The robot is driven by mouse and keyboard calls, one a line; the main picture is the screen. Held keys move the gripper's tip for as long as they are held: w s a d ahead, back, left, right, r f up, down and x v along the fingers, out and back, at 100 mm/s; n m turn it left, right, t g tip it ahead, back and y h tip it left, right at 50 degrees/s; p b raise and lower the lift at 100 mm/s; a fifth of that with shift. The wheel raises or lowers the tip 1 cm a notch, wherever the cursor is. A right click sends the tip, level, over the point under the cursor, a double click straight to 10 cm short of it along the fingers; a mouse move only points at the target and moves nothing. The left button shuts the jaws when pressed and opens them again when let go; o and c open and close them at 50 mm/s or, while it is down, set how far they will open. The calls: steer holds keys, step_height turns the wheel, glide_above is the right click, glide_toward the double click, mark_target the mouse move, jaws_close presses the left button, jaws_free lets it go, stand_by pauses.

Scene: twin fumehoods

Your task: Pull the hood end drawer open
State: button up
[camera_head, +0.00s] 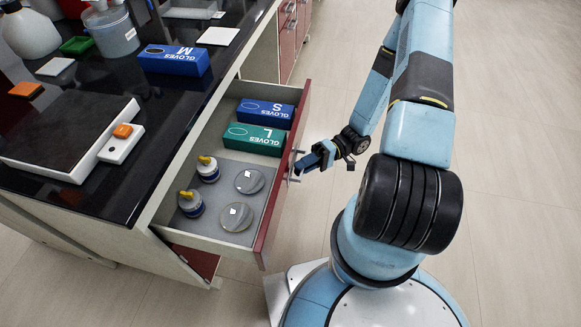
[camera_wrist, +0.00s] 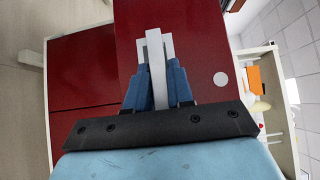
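The hood end drawer (camera_head: 282,180) has a dark red front and stands pulled well out from under the black worktop. Inside are a blue glove box marked S (camera_head: 265,112), a green glove box marked L (camera_head: 254,139), two yellow-topped containers and two grey round items. Its light grey bar handle (camera_wrist: 157,75) runs between my gripper's blue fingers in the wrist view. My gripper (camera_head: 304,165) is at the outer face of the drawer front, its fingers closed around the handle. The fingers hide part of the handle.
The black worktop (camera_head: 165,110) carries a blue glove box marked M (camera_head: 174,60), a flat white-edged device (camera_head: 65,130), bottles and small tiles. More red drawers (camera_head: 291,35) stand beyond, shut. The floor (camera_head: 515,130) to the right is clear.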

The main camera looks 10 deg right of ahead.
steer(key=shift+o, duration=0.6)
steer(key=shift+w+d+f, duration=0.15)
steer(key=shift+w+f, duration=0.05)
steer(key=shift+w, duration=0.1)
steer(key=shift+o, duration=1.2)
steer(key=shift+s+r, duration=0.1)
steer(key=shift+s, duration=0.05)
steer(key=v, duration=1.3)
steer(key=shift+d, duration=0.35)
